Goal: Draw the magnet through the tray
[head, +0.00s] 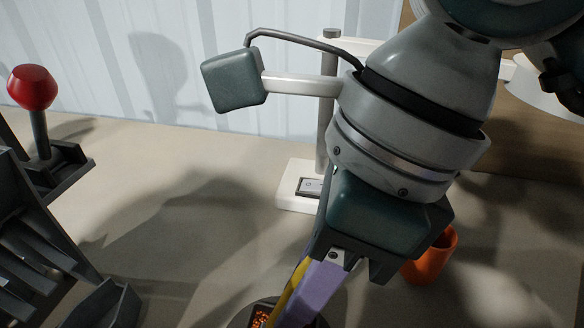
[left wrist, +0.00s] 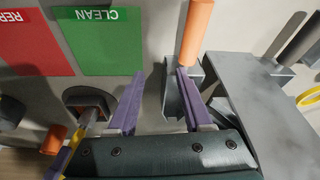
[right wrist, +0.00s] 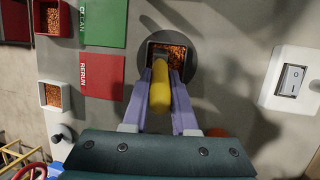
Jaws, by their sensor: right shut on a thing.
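The magnet has a yellow handle (right wrist: 160,90) and a grey end (right wrist: 160,57). My right gripper (right wrist: 160,100) is shut on the yellow handle with its purple fingers. The grey end is at the dark square tray (right wrist: 150,50), which holds copper-coloured granules (right wrist: 174,56). I cannot tell how deep it sits in them. In the head view the right gripper (head: 300,290) covers most of the tray at the bottom edge, and part of the yellow handle (head: 290,292) shows. My left gripper (left wrist: 155,105) is open with nothing held between its purple fingers; it is outside the head view.
A green CLEAN pad (right wrist: 105,22) and red RERUN pad (right wrist: 102,80) lie left of the tray. A red bin (right wrist: 53,28) and white bin (right wrist: 54,97) hold granules. A white switch box (right wrist: 292,80) stands right. The head view shows an orange cup (head: 428,258) and red-knobbed lever (head: 32,88).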

